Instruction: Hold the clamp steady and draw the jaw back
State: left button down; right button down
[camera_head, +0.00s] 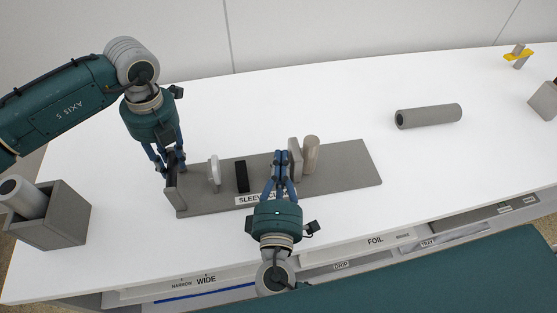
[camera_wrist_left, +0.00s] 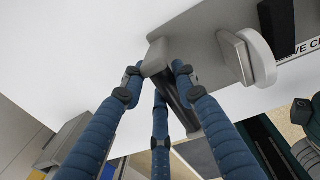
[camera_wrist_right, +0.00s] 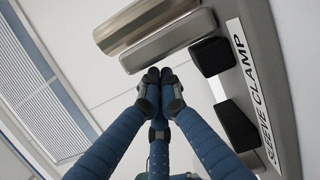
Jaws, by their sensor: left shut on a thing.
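The sleeve clamp has a long grey base (camera_head: 350,170) labelled SLEEVE CLAMP. A grey upright end plate (camera_head: 171,191) stands at its left end, then a white disc (camera_head: 214,172) and a black block (camera_head: 241,176). The grey jaw plate (camera_head: 295,158) stands further right with a tan cylinder (camera_head: 311,154) beside it. My left gripper (camera_head: 172,162) is shut on the end plate, which also shows in the left wrist view (camera_wrist_left: 158,57). My right gripper (camera_head: 280,156) has its fingertips together just left of the jaw plate, close to its face; contact is unclear.
A grey bin (camera_head: 65,220) holding a grey tube (camera_head: 22,197) stands at the left. Another grey tube (camera_head: 428,116) lies on the white table at the right. A small yellow-and-grey item (camera_head: 518,56) is at the far right. The table behind the clamp is clear.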

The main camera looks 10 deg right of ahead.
aim_at(314, 157)
pick_arm(q)
jog(key=shift+s+a+f, duration=0.15)
jog(key=shift+s+f, duration=0.1)
jog(key=shift+f, duration=0.05)
pick_arm(e)
jog(key=d, duration=1.1)
jog(key=shift+s+d, duration=0.15)
jog(key=shift+d, duration=0.15)
pick_arm(q)
jog(key=shift+a, duration=0.1)
pick_arm(e)
jog(key=shift+d, duration=0.2)
jog(key=shift+a, duration=0.5)
pick_arm(q)
jog(key=shift+d, duration=0.2)
pick_arm(e)
jog(key=a, duration=0.3)
jog(key=shift+a, duration=0.15)
jog(key=v, duration=1)
jog(key=shift+a, duration=0.1)
